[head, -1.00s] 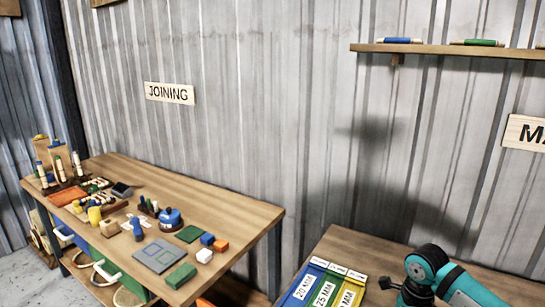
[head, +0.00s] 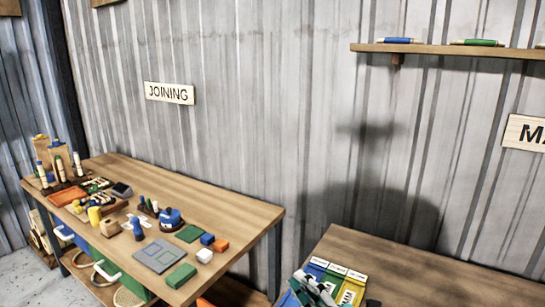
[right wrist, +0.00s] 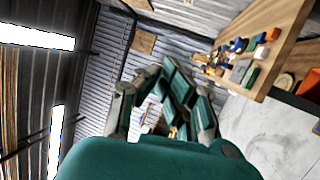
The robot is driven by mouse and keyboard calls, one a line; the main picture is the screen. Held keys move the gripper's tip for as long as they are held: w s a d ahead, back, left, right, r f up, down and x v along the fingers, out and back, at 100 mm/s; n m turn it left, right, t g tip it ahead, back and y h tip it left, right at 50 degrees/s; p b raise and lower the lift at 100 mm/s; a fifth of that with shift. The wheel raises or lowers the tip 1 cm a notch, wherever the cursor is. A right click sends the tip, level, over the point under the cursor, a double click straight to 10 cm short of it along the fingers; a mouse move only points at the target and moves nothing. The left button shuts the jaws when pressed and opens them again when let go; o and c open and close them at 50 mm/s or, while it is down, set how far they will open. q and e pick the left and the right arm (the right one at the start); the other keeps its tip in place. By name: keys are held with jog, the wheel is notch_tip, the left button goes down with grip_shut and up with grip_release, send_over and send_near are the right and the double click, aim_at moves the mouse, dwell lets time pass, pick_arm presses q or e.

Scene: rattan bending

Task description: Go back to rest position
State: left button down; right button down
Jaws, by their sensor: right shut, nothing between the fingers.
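My right gripper (head: 314,290) shows at the bottom edge of the head view, in front of the coloured size panels. In the right wrist view its grey and teal fingers (right wrist: 168,88) are shut with nothing held. My left gripper is in neither view. The blue, green and yellow size panels (head: 345,272) lie on the right table and are partly covered by my gripper.
The joining table (head: 235,211) at the left carries several tools, blocks and a grey mat (head: 160,256). The right table (head: 400,262) has bare wood behind and right of the panels. A wall shelf (head: 470,50) is at upper right.

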jog(key=s+d+f+m+g+h, duration=0.1)
jog(key=s+d+f+m+h, duration=0.1)
jog(key=d+f+m+h, duration=0.65)
jog(key=s+d+f+m+g+h, duration=0.1)
jog(key=s+d+f+m+h, duration=0.4)
jog(key=m, duration=0.6)
jog(key=s+d+f+m+g, duration=0.1)
jog(key=s+f+m+g, duration=0.1)
jog(key=s+f+g, duration=0.55)
jog(key=s+f+m+g, duration=0.2)
jog(key=s+f+g, duration=0.15)
jog(key=s, duration=0.75)
notch_tip(320, 180, down, 30)
jog(key=s+g+b, duration=0.1)
jog(key=s+b, duration=0.2)
jog(key=s+d+f+g+b, duration=0.1)
jog(key=s+d+f, duration=0.2)
jog(key=s+f, duration=1.3)
jog(key=shift+f+b, duration=0.4)
jog(key=shift+f, duration=0.5)
